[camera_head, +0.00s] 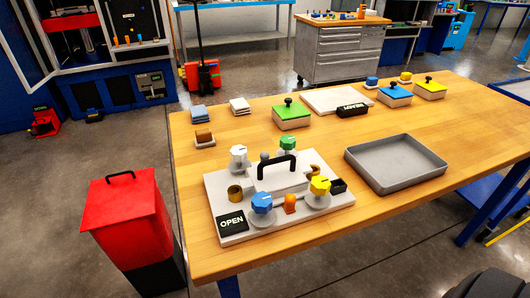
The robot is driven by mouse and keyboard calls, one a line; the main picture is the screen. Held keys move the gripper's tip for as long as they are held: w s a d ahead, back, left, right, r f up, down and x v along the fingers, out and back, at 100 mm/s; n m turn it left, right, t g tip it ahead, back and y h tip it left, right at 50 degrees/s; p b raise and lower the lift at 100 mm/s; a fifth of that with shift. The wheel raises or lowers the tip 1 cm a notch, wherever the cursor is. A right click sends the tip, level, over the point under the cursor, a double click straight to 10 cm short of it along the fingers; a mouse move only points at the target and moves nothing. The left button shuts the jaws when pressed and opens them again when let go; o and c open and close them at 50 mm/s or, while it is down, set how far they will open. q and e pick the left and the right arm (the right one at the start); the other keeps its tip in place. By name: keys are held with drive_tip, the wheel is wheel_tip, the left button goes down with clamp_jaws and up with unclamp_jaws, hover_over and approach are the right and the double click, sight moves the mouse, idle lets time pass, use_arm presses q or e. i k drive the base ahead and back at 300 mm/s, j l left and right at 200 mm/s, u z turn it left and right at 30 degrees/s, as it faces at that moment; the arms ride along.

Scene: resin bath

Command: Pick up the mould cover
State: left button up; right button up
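The mould cover appears to be the pale block with a black arched handle (277,165), set in the middle of a light grey base plate (222,192) on the wooden table. Around it stand a white knob (238,155), a green knob (287,147), a blue knob (262,202) and a yellow knob (320,185). An orange piece (290,204) lies between the blue and yellow knobs. A black OPEN sign (231,222) lies at the plate's front left corner. Neither of my grippers is in view.
An empty grey tray (396,164) lies right of the plate. Green (292,117), blue (395,96) and yellow (430,90) lidded boxes and a white slab (335,99) stand farther back. A red bin (124,218) stands left of the table. The wooden front right area is clear.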

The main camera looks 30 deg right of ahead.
sight(279, 177)
drive_tip(key=i+j+z, duration=0.3)
drive_tip(key=j+z, duration=0.3)
drive_tip(key=j, duration=0.15)
drive_tip(key=i+j+z, duration=0.1)
drive_tip(key=j+z, duration=0.2)
drive_tip(key=j, duration=0.15)
drive_tip(key=j+z, duration=0.3)
drive_tip(key=i+j, duration=0.05)
drive_tip(key=j, duration=0.05)
